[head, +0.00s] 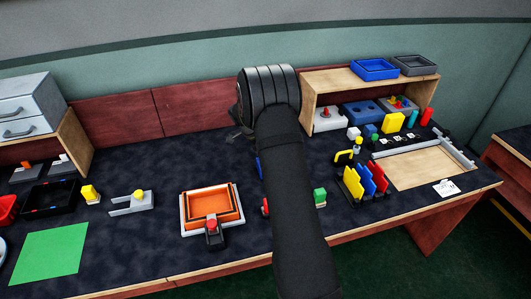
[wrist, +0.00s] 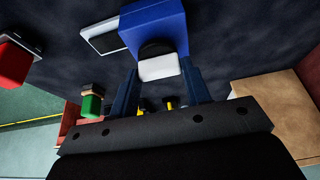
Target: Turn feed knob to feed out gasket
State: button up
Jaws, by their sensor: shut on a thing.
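In the wrist view, a blue box-shaped unit (wrist: 153,24) has a black collar and a white knob (wrist: 158,67) facing my gripper (wrist: 160,72). The two blue fingers lie on either side of the knob and are shut on it. No turn mark can be made out on the knob. In the head view my arm hides the gripper and the knob; only a blue sliver (head: 258,167) shows at the arm's left edge.
A red block (wrist: 15,62) and a green block (wrist: 91,105) show left in the wrist view. In the head view, an orange tray (head: 212,222) stands left of my arm. Colored plates in a rack (head: 365,182) and a wooden tray (head: 425,168) stand right.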

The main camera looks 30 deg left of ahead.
jog(key=o, duration=1)
jog(key=shift+r, duration=0.1)
jog(key=v, duration=1.7)
jog(key=shift+r, duration=0.15)
jog(key=shift+d, duration=0.1)
jog(key=x, duration=1.7)
jog(key=shift+f, duration=0.25)
